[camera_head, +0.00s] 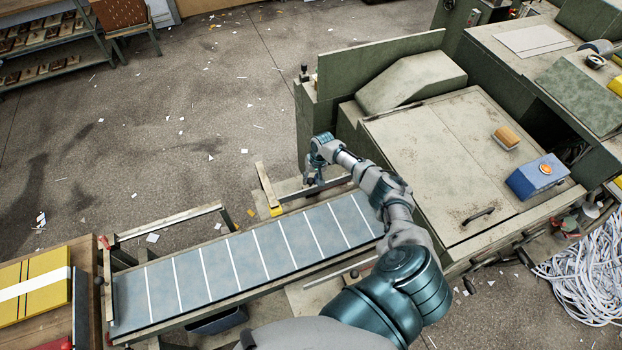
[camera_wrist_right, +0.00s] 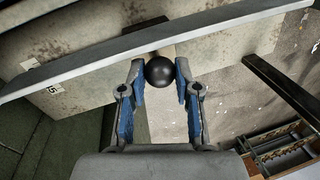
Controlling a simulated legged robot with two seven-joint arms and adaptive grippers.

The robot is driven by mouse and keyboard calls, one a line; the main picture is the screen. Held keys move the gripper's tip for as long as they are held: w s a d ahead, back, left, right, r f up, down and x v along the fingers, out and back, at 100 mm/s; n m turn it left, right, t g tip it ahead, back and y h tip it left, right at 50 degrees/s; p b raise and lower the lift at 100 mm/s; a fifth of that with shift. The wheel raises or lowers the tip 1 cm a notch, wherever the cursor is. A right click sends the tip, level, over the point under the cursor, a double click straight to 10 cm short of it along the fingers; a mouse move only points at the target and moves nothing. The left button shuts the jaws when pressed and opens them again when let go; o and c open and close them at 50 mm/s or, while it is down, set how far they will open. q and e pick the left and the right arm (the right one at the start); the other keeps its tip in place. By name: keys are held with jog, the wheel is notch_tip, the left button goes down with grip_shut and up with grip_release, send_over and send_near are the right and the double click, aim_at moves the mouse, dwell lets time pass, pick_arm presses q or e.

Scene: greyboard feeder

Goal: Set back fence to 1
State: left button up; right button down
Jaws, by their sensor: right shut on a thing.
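My right gripper (camera_head: 313,183) reaches over the far side of the blue-grey feed bed (camera_head: 240,262). In the right wrist view its two blue-padded fingers (camera_wrist_right: 160,72) are closed around a round black knob (camera_wrist_right: 160,74). A long grey bar, which looks like the back fence (camera_wrist_right: 100,58), crosses just beyond the knob. In the head view a grey bar (camera_head: 333,184) runs along the bed's far edge beside the gripper; the knob is hidden there. My left gripper is not in view.
A green-grey machine housing (camera_head: 440,150) stands right of the bed, with a blue box (camera_head: 537,181) on top. A wooden bar (camera_head: 266,184) with a yellow end stands left of the gripper. Yellow boards (camera_head: 35,288) lie at far left. Open floor lies beyond the bed.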

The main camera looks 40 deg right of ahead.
jog(key=shift+s, duration=0.25)
jog(key=c, duration=0.8)
grip_release()
jog(key=r, duration=0.3)
jog(key=d+r, duration=0.1)
jog(key=r, duration=0.3)
jog(key=s+d+r, duration=0.1)
jog(key=r, duration=0.3)
jog(key=shift+d+r, duration=0.1)
jog(key=shift+r, duration=0.15)
